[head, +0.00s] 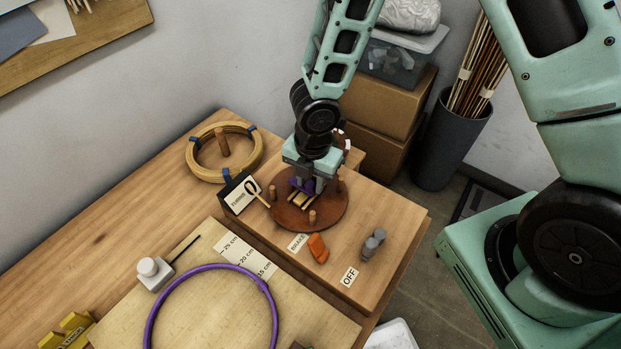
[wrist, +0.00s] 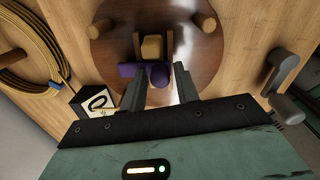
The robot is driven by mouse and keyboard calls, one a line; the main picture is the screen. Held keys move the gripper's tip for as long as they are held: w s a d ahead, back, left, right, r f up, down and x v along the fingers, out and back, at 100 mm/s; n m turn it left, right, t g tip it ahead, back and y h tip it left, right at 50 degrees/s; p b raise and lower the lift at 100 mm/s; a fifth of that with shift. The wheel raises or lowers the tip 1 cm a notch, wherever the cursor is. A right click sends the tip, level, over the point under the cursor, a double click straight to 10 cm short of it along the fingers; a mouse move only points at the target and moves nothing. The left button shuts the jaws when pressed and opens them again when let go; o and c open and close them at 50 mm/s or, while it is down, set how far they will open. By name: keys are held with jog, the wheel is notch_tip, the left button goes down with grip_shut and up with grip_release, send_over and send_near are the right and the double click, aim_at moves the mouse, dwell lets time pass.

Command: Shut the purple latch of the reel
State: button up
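The reel (head: 282,215) is a round brown disc with upright wooden pegs, lying on the raised wooden board; it also shows in the wrist view (wrist: 105,55). Its purple latch (wrist: 158,73) sits near the disc's middle, beside a tan block (wrist: 151,47). In the head view my gripper mostly hides the latch. My gripper (wrist: 159,82) is low over the reel, its two dark fingers apart. The latch lies at the fingertips, partly behind the left finger, with a gap before the right finger. I cannot tell whether either finger touches it.
An orange brake lever (head: 317,248) and a grey crank (head: 373,244) stand on the board's front part. A black-framed card (head: 239,195) stands left of the reel. A cane coil (head: 190,165) lies behind it. A purple hoop (head: 150,318) lies on the mat at front left.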

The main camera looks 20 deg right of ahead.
aim_at(313, 184)
jog(key=shift+o, duration=0.5)
jog(key=shift+r, duration=0.1)
notch_tip(313, 184, up, 17)
jog(key=p, duration=0.3)
jog(key=shift+s+d+r, duration=0.15)
jog(key=shift+s+d, duration=0.1)
jog(key=s+a+f+m+b, duration=0.1)
jog(key=s+a+m+b, duration=0.1)
jog(key=s+m+b, duration=0.7)
jog(key=s+m, duration=0.8)
jog(key=m, duration=0.2)
jog(key=shift+s+f+b, duration=0.15)
jog(key=shift+f+b, duration=0.2)
jog(key=shift+f, duration=0.05)
